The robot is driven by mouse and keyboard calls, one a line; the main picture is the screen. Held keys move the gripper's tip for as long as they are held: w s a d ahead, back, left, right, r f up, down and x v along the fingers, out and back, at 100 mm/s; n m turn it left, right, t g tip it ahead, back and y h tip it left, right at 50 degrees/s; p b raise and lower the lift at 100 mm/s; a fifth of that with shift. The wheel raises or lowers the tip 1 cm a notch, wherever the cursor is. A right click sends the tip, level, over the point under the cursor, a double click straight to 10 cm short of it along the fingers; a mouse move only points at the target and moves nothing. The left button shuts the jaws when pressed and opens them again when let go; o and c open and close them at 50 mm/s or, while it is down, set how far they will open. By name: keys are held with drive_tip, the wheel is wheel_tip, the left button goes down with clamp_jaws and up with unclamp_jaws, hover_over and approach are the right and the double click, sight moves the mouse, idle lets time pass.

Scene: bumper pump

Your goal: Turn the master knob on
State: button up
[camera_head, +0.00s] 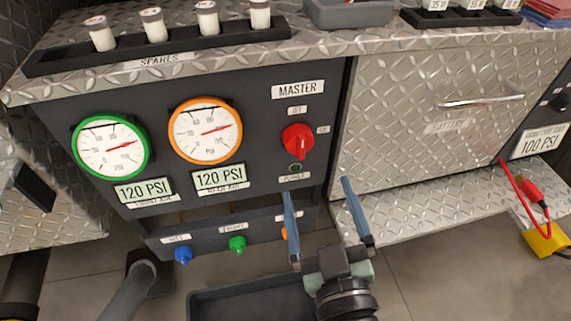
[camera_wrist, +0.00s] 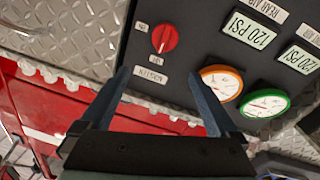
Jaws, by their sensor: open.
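The red master knob (camera_head: 297,139) sits on the dark panel under the "MASTER" label (camera_head: 298,90). Small labels stand above it and to its right, and a small dark round indicator (camera_head: 296,167) sits below it by the "POWER" label. My gripper (camera_head: 323,219) is open and empty, below and a little right of the knob in the head view, apart from it. In the wrist view the knob (camera_wrist: 165,38) shows upper centre, beyond and between the two blue-grey fingers (camera_wrist: 163,85), with nothing covering it.
Green-rimmed (camera_head: 110,147) and orange-rimmed (camera_head: 205,131) gauges, each over a 120 PSI display, are left of the knob. A lower strip carries blue (camera_head: 183,255) and green (camera_head: 237,243) knobs. A diamond-plate battery door (camera_head: 430,130) is right. A shelf with spares (camera_head: 160,47) lies above.

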sight(301, 149)
drive_tip(key=x, duration=0.4)
drive_tip(key=f+x, duration=0.1)
drive_tip(key=x, duration=0.3)
drive_tip(key=f+x, duration=0.1)
drive_tip(key=x, duration=0.3)
drive_tip(key=shift+w+a+f, duration=0.15)
drive_tip(key=shift+w+a, duration=0.1)
drive_tip(key=shift+a, duration=0.1)
drive_tip(key=c, duration=1.4)
drive_tip(key=shift+p, duration=0.3)
